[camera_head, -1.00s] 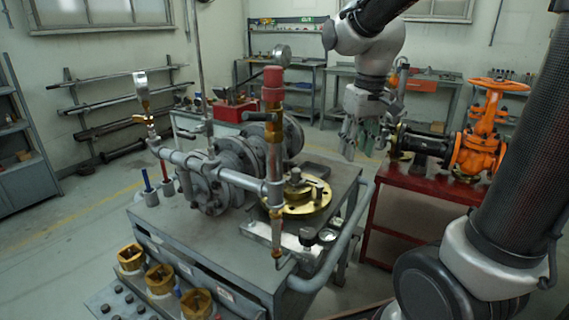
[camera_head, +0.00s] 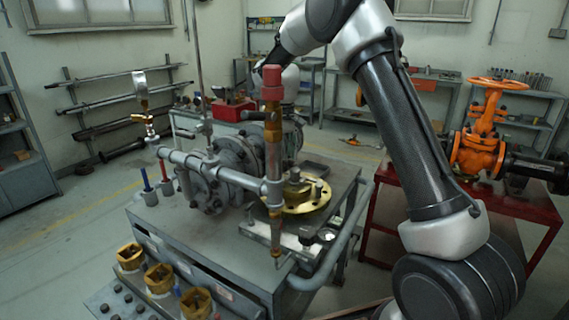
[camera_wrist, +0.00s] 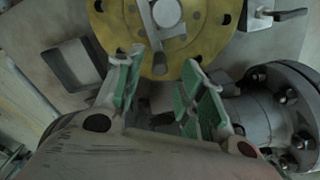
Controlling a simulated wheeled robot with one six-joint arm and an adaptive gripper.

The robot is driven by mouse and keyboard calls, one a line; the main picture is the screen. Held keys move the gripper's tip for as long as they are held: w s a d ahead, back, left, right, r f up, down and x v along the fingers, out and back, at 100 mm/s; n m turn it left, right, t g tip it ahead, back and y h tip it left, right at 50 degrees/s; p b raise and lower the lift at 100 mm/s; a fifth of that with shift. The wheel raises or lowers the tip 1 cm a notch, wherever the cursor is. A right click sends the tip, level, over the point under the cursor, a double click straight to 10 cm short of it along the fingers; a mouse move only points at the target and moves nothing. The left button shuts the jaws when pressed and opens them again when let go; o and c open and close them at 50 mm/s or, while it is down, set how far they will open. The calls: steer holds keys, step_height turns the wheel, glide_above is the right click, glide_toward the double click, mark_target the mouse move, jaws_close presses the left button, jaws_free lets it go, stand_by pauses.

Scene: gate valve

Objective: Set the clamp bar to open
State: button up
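A brass-yellow round flange (camera_head: 308,200) sits on the right of the grey bench, with grey metal parts on top. In the wrist view the flange (camera_wrist: 103,30) fills the top middle. A narrow grey bar (camera_wrist: 151,28), which looks like the clamp bar, lies across its face beside a round grey boss (camera_wrist: 167,12). Its far end is cut off by the picture's top. My gripper (camera_wrist: 162,62) is open, its green-padded fingers spread on either side below the bar's near end. Nothing shows between the pads. In the head view my gripper is hidden behind the arm and pipework.
A grey pipe with a red-capped upright (camera_head: 273,85) stands before the flange. A grey flanged body (camera_head: 215,180) is left of it; bolted flanges (camera_wrist: 285,110) show at right in the wrist view. An orange valve (camera_head: 478,150) stands on a red table (camera_head: 520,205).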

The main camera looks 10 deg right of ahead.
mark_target(284, 160)
step_height(284, 160, down, 4)
steer(key=shift+f, duration=0.1)
jaws_close()
